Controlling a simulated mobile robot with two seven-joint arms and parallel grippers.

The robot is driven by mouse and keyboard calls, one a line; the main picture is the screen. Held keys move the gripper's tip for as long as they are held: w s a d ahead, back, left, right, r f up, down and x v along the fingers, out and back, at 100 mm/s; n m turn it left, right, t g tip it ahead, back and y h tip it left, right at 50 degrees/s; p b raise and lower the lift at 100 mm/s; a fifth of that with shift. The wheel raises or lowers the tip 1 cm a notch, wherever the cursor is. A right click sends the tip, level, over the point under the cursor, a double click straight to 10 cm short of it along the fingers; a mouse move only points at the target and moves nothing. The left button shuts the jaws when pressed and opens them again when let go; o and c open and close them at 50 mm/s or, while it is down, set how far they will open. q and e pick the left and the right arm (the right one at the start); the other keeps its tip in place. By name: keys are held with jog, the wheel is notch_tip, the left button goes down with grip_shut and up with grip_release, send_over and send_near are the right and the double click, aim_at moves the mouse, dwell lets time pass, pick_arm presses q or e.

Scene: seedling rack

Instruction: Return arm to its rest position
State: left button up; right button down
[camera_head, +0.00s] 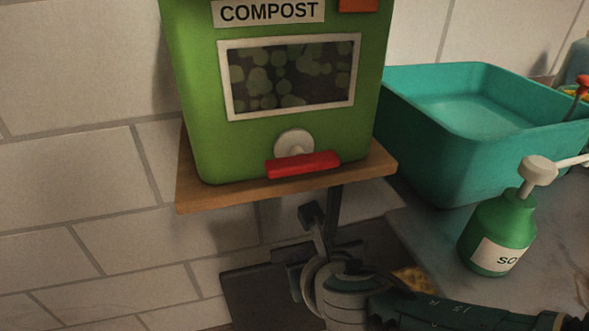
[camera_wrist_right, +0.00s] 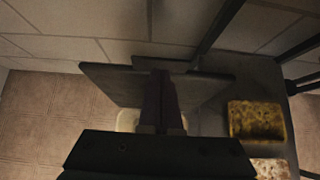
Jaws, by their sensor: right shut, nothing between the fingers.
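My right arm (camera_head: 440,312) comes in from the lower right of the head view. My right gripper (camera_head: 310,216) is below the wooden shelf with the green compost bin, beside its dark bracket. In the right wrist view the fingers (camera_wrist_right: 160,98) are together with nothing between them. They stand in front of a dark flat panel (camera_wrist_right: 108,82), and I cannot tell whether they touch it. My left gripper is in neither view.
The compost bin (camera_head: 205,120) with a red handle (camera_head: 303,164) stands on the wooden shelf (camera_head: 240,197). A teal basin (camera_head: 430,150) and a green soap bottle (camera_head: 492,232) stand on the right. A yellow sponge (camera_wrist_right: 257,120) lies right of the fingers in the wrist view.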

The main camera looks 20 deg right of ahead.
jog(key=s+d+r+m+g+p, duration=0.35)
jog(key=s+r+m+p, duration=0.35)
jog(key=s+r+m, duration=0.8)
jog(key=s+d+r+m+g+p, duration=0.35)
jog(key=s+r+m+p, duration=0.45)
jog(key=r+m, duration=0.8)
notch_tip(320, 180, up, 35)
jog(key=s+m+t+p, duration=0.1)
jog(key=m+p, duration=0.2)
jog(key=p, duration=3.3)
jog(key=shift+s+d+r+p, duration=0.15)
jog(key=shift+s+d+p, duration=0.1)
jog(key=shift+s+p, duration=0.1)
